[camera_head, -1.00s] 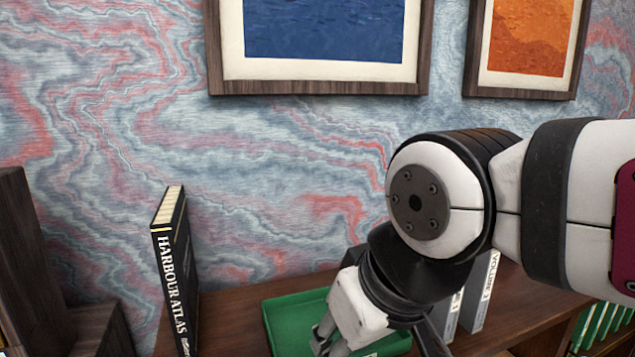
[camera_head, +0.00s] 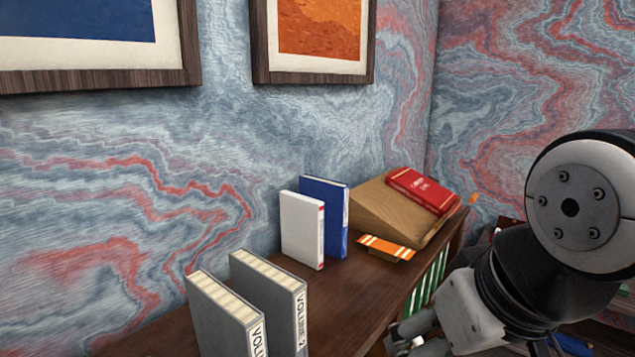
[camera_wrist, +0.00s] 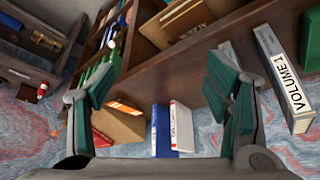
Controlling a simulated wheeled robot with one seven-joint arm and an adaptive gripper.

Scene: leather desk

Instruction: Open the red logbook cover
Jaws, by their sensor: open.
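The red logbook (camera_head: 420,190) lies closed on a slanted wooden stand (camera_head: 385,212) at the far end of the shelf top. Its cover shows light lettering and faces up. In the wrist view, part of the red logbook (camera_wrist: 101,138) shows beside the tan stand (camera_wrist: 122,124), partly hidden by my left finger. My gripper (camera_head: 408,346) is at the bottom of the head view, in front of the shelf and well short of the logbook. In the wrist view my gripper (camera_wrist: 165,95) has its fingers wide apart with nothing between them.
A white book (camera_head: 302,230) and a blue book (camera_head: 325,214) stand left of the stand. An orange striped item (camera_head: 386,248) lies at its front. Two grey volumes (camera_head: 268,298) stand nearer. Green spines (camera_head: 428,283) fill the shelf below. The wall closes off the back.

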